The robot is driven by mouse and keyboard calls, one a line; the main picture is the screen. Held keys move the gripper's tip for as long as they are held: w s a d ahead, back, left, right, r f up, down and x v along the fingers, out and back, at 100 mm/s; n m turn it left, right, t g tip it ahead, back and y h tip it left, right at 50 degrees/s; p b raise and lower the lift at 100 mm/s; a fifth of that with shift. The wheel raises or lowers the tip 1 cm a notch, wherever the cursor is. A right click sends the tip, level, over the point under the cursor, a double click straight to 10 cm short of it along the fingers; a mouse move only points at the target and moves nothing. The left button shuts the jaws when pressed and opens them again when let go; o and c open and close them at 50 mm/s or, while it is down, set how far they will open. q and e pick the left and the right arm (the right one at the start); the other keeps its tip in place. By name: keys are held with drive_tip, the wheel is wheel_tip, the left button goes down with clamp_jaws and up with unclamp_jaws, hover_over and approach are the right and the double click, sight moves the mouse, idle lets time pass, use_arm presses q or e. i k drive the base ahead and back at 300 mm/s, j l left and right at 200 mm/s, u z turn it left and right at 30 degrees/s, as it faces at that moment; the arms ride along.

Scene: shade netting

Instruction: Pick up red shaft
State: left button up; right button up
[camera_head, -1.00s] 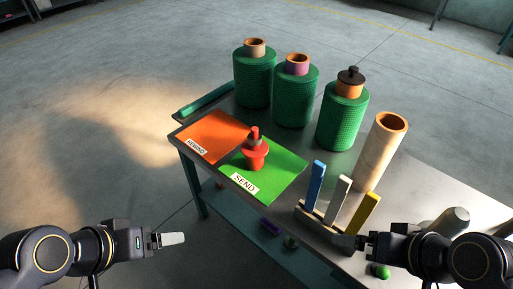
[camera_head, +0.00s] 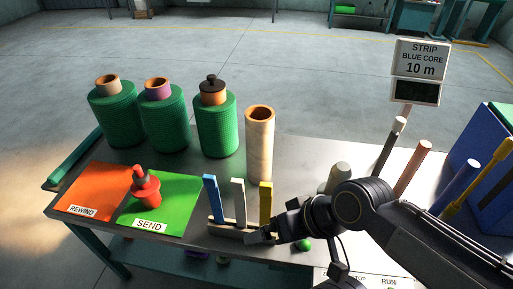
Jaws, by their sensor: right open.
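A dull red, salmon-coloured shaft (camera_head: 411,168) stands tilted at the right of the table, in a row with a dark shaft with a pale top (camera_head: 388,150), a blue shaft (camera_head: 456,187) and a yellow shaft (camera_head: 481,175). Its lower end is hidden behind my right arm. My right gripper (camera_head: 262,237) is open, low at the table's front edge, beside the small rack (camera_head: 228,228) holding blue, white and yellow upright pieces. It is well left of the red shaft. My left gripper is out of view.
Green net rolls (camera_head: 216,125) and a bare tan tube (camera_head: 260,145) stand at the back. A sign reads STRIP BLUE CORE 10 m (camera_head: 419,60). A blue box (camera_head: 490,150) is far right.

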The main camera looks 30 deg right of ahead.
sight(149, 193)
drive_tip(key=j+z, duration=0.1)
drive_tip(key=z, duration=0.35)
drive_tip(key=i+j+z, duration=0.1)
drive_tip(key=z, duration=0.3)
drive_tip(key=j+z, duration=0.1)
drive_tip(key=z, duration=0.35)
drive_tip(key=j+z, duration=0.15)
drive_tip(key=z, duration=0.3)
drive_tip(key=j+z, duration=0.3)
drive_tip(key=j, duration=0.4)
drive_tip(key=k+j+z, duration=0.15)
drive_tip(key=j+z, duration=0.2)
drive_tip(key=j, duration=0.35)
drive_tip(key=k+j, duration=0.1)
drive_tip(key=j, duration=0.3)
